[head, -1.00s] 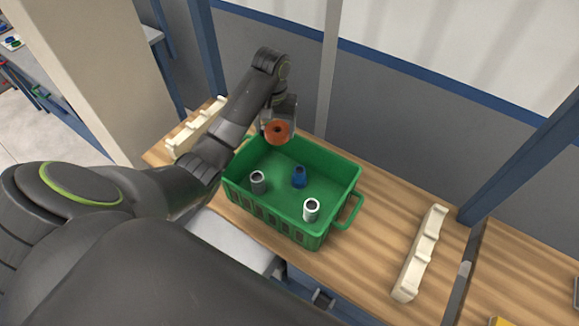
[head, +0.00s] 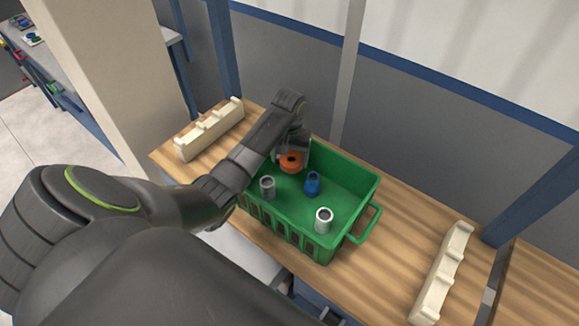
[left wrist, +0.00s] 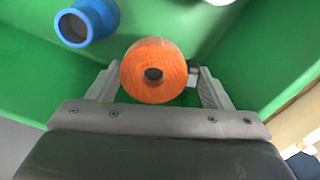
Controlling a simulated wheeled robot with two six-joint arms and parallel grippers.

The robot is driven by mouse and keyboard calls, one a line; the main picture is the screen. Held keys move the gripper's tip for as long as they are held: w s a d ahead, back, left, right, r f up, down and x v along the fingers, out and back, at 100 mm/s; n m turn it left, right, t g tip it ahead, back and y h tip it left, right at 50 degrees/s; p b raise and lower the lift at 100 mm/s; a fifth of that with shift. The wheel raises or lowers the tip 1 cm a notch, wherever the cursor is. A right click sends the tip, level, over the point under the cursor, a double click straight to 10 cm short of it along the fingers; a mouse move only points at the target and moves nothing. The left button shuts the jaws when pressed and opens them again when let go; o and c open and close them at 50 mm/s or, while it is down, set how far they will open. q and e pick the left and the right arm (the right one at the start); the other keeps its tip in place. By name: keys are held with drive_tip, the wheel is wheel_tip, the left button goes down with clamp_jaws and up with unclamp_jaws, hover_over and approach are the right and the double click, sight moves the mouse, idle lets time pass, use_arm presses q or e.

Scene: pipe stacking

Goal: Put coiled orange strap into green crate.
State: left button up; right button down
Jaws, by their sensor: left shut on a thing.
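The coiled orange strap (head: 291,162) is between the fingers of my left gripper (head: 288,157), which is shut on it. In the left wrist view, the coil (left wrist: 153,72) sits between the two fingers (left wrist: 158,85) with green crate surfaces behind it. The green crate (head: 352,205) stands on the wooden bench. The coil is at the crate's back left, within its outline; I cannot tell whether it touches the crate floor. My right gripper is not in view.
Inside the crate stand a grey pipe piece (head: 267,187), a blue one (head: 312,183) and a white one (head: 324,220). A cream notched rack (head: 210,129) lies left of the crate and another (head: 443,272) lies right. The bench (head: 400,215) is bare between crate and right rack.

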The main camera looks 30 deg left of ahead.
sight(289, 166)
use_arm(q)
wheel_tip(289, 166, down, 4)
drive_tip(key=shift+r, duration=0.1)
drive_tip(key=shift+f, duration=0.35)
drive_tip(key=shift+f, duration=0.1)
drive_tip(key=o, duration=0.7)
wheel_tip(289, 166, up, 11)
drive_tip(key=shift+r, duration=0.65)
